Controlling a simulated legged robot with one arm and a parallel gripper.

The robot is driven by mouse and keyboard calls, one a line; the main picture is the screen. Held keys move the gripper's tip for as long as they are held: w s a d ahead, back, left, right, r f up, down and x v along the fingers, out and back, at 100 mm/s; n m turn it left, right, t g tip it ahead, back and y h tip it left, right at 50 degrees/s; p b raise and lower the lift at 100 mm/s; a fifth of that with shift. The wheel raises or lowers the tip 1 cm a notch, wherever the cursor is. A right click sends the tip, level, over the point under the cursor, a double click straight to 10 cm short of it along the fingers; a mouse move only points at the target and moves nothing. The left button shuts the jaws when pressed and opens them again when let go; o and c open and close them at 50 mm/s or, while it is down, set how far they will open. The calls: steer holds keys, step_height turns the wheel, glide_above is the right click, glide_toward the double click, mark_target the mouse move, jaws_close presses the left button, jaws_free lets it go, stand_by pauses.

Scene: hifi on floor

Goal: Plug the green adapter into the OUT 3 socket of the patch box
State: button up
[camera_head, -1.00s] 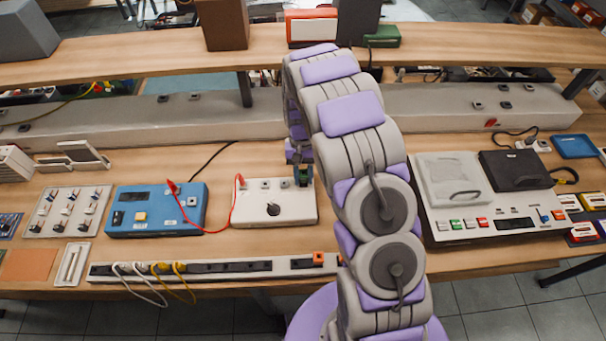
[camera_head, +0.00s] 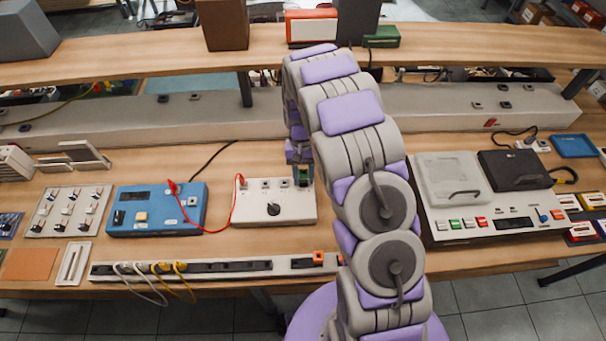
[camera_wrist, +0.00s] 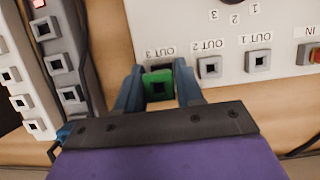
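The green adapter (camera_wrist: 158,85) is between the two blue-grey fingers of my gripper (camera_wrist: 159,92) in the wrist view, with a finger close against each side. It is lined up with the OUT 3 position of the white patch box (camera_wrist: 225,25) and covers most of the socket there. I cannot tell how deep it sits. The OUT 2 socket (camera_wrist: 209,67) and OUT 1 socket (camera_wrist: 258,61) beside it are empty. In the head view, the adapter (camera_head: 303,177) is at the right end of the patch box (camera_head: 262,213), with my arm partly covering that area.
A red lead (camera_head: 235,205) runs from the patch box to a blue box (camera_head: 157,210) on the left. A power strip (camera_head: 210,268) lies along the front edge. A large grey console (camera_head: 480,225) stands to the right of my arm. A shelf (camera_head: 150,55) spans the back.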

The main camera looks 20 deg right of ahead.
steer(key=o, duration=0.4)
steer(key=s+a+p+v, duration=0.1)
steer(key=p+v, duration=0.4)
steer(key=v, duration=1.7)
steer(key=shift+s+d+r, duration=0.35)
steer(key=shift+d, duration=0.05)
